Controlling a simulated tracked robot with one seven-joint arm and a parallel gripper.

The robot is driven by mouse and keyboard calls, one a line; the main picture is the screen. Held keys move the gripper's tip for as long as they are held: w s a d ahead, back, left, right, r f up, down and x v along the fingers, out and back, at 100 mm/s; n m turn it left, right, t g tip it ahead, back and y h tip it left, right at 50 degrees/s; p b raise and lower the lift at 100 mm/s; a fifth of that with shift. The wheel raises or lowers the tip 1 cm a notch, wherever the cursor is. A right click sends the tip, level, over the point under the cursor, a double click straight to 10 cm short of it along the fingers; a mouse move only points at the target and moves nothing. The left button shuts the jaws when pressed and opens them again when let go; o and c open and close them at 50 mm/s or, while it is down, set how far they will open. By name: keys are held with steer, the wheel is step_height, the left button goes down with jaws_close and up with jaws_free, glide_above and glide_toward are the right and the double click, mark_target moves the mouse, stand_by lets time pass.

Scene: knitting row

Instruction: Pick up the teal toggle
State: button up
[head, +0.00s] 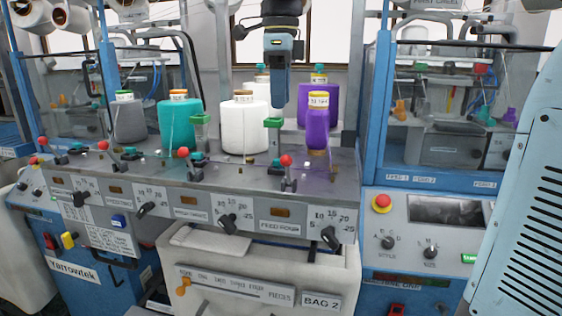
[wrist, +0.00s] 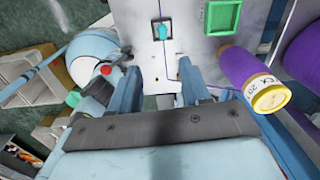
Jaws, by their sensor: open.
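A small teal toggle (wrist: 161,31) stands on a pale plate in the wrist view, ahead of the gap between my fingertips. A small teal piece (head: 276,162), which seems to be the same toggle, shows on the machine's grey ledge in the head view, left of a red-knobbed lever. My gripper (wrist: 158,82) is open and empty, with one finger on each side. In the head view my gripper (head: 278,100) hangs pointing down, well above the ledge. The toggle is apart from both fingers.
A purple yarn cone (wrist: 245,78) stands close right of my fingers in the wrist view. White (head: 240,125) and teal (head: 177,125) cones stand along the ledge.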

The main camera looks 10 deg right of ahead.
glide_above(278, 159)
steer(key=shift+m, duration=0.4)
steer(key=f, duration=0.6)
steer(key=shift+s+d+f, duration=0.15)
steer(key=shift+d+f, duration=0.05)
steer(key=shift+f, duration=0.2)
steer(key=shift+a+f, duration=0.15)
steer(key=shift+f, duration=3.2)
steer(key=shift+c, duration=0.3)
jaws_close()
